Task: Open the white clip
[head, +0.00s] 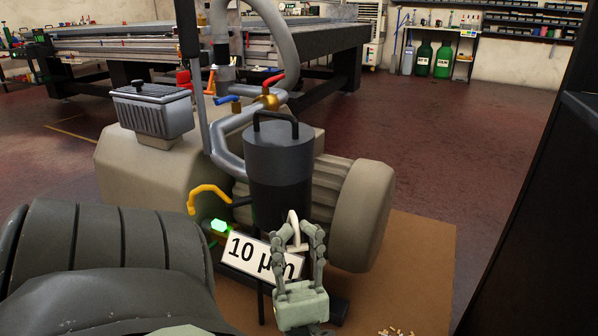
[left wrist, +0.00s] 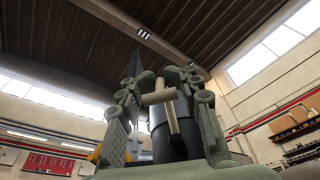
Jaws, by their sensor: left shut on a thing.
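The white clip (head: 293,218) is at the front of the dark grey cylindrical canister (head: 279,165), low on its side, and stands up as a thin loop. My left gripper (head: 295,234) comes up from below in front of the canister, with its fingers on either side of the clip and shut on it. In the left wrist view the clip (left wrist: 172,112) shows as a pale T-shaped piece between the fingertips (left wrist: 162,86), with the dark canister (left wrist: 160,137) behind it. The fingers hide part of the clip. My right gripper is out of view.
The canister is on a beige vacuum pump (head: 365,215) over a brown board (head: 420,260). A white "10 µm" label (head: 262,257) is just left of the gripper. A yellow handle (head: 205,192) and a glowing green piece (head: 219,226) are further left. Small bits (head: 396,332) lie lower right.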

